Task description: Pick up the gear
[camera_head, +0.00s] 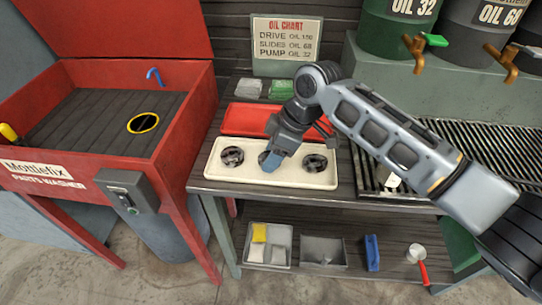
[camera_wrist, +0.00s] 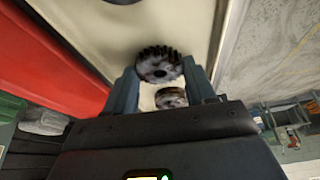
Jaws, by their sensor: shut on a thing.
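Three dark, grimy gears are in a row on a cream tray (camera_head: 290,180) in the head view: a left gear (camera_head: 232,156), a middle gear (camera_head: 263,157) mostly hidden by my gripper, and a right gear (camera_head: 315,162). My gripper (camera_head: 272,164) points down over the middle of the tray. In the wrist view its blue-grey fingers (camera_wrist: 159,66) are shut on the toothed gear (camera_wrist: 158,62). Another gear (camera_wrist: 171,97) shows behind it, partly covered by the gripper body. I cannot tell whether the held gear touches the tray.
A red tray (camera_head: 248,119) lies behind the cream one. A red parts washer (camera_head: 100,150) stands at left. A slatted drain rack (camera_head: 480,150) and oil drums (camera_head: 398,30) are at right. The lower shelf holds bins (camera_head: 322,252) and a brush.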

